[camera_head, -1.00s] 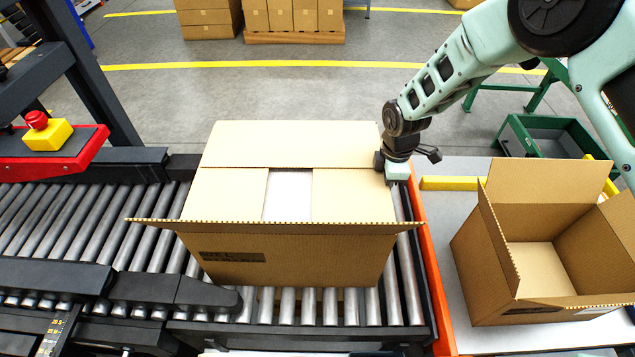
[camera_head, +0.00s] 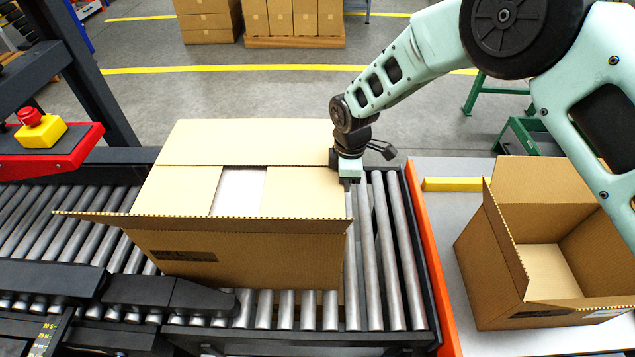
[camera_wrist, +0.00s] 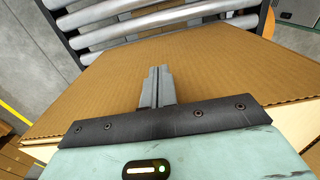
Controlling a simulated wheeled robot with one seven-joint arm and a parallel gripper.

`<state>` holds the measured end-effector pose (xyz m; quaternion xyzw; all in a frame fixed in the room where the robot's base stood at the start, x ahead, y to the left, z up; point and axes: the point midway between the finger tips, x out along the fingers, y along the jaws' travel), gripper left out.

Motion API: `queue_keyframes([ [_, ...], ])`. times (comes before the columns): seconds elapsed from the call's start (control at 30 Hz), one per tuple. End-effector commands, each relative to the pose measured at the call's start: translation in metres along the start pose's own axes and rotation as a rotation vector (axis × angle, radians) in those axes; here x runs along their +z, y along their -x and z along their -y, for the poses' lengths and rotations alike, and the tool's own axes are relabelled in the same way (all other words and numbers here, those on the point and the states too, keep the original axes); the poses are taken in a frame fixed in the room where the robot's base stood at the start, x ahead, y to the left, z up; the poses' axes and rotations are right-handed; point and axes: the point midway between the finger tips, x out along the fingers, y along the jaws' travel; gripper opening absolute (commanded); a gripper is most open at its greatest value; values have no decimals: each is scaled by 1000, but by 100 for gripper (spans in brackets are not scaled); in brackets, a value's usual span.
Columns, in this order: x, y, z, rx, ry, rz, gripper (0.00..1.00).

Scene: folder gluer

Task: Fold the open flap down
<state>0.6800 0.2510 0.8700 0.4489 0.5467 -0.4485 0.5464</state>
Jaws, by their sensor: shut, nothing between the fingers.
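A cardboard box (camera_head: 240,246) sits on the roller conveyor. Its far flap (camera_head: 250,143) and its two side flaps, left (camera_head: 178,190) and right (camera_head: 300,192), lie folded over the top, with a pale strip of the contents (camera_head: 239,191) between the side flaps. The near flap (camera_head: 200,222) is open and sticks out toward me, seen nearly edge-on. My gripper (camera_head: 349,182) is shut and empty, pointing down at the box's right side by the far right part. In the wrist view my gripper (camera_wrist: 156,86) is right by a brown cardboard face (camera_wrist: 215,75).
The roller conveyor (camera_head: 391,260) has bare rollers right of the box and an orange rail (camera_head: 432,265) beyond. An open empty box (camera_head: 540,260) stands on the table at right. A red and yellow stop button (camera_head: 38,128) is at left.

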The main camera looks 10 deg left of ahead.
Motion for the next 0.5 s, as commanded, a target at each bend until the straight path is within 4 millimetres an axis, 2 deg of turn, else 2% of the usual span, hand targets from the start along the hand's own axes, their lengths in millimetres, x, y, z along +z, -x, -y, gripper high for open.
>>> queue_keyframes([
  [0.1, -15, -2, 0, 1, 4, -2, 0],
  [0.5, -55, -2, 0, 1, 2, -3, 0],
])
